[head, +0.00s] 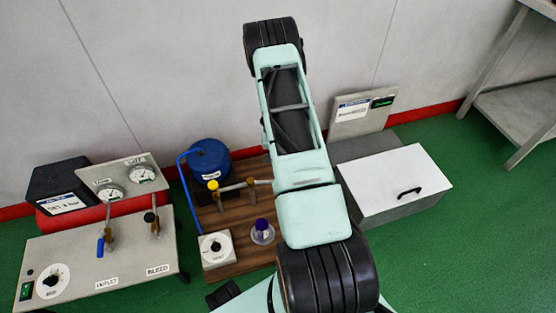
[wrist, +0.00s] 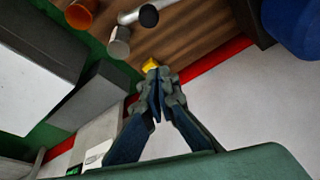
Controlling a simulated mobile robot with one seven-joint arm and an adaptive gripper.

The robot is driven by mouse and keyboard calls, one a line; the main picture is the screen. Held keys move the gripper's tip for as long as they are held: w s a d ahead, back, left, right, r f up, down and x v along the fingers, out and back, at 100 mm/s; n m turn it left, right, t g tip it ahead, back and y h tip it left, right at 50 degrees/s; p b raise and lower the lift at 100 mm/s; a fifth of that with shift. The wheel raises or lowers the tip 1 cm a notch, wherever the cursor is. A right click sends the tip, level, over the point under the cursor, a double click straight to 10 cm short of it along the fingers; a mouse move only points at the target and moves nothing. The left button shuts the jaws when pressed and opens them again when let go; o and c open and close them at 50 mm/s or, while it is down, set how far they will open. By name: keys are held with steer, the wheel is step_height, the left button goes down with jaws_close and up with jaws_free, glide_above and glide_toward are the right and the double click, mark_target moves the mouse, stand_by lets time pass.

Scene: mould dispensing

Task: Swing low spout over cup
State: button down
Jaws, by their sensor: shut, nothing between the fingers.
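Metal pipe pieces (wrist: 118,42) and an orange round end (wrist: 80,13) show above.
The wooden board (head: 228,257) also bears a white box with a black dial (head: 216,247). A gauge panel with valves (head: 98,258) stands left. A white-lidded box (head: 394,182) stands right. The wall (head: 180,60) is close behind; a blue hose (head: 183,185) runs beside the tank.

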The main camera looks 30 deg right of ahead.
mark_target(269, 181)
steer(key=b+x, duration=0.3)
steer(key=x, duration=0.6)
steer(key=s+a, duration=0.1)
steer(key=s+a+b, duration=0.1)
steer(key=s, duration=0.1)
steer(key=shift+s+a+r, duration=0.15)
steer(key=shift+s+a, duration=0.05)
steer(key=shift+a, duration=0.15)
steer(key=shift+a, duration=0.1)
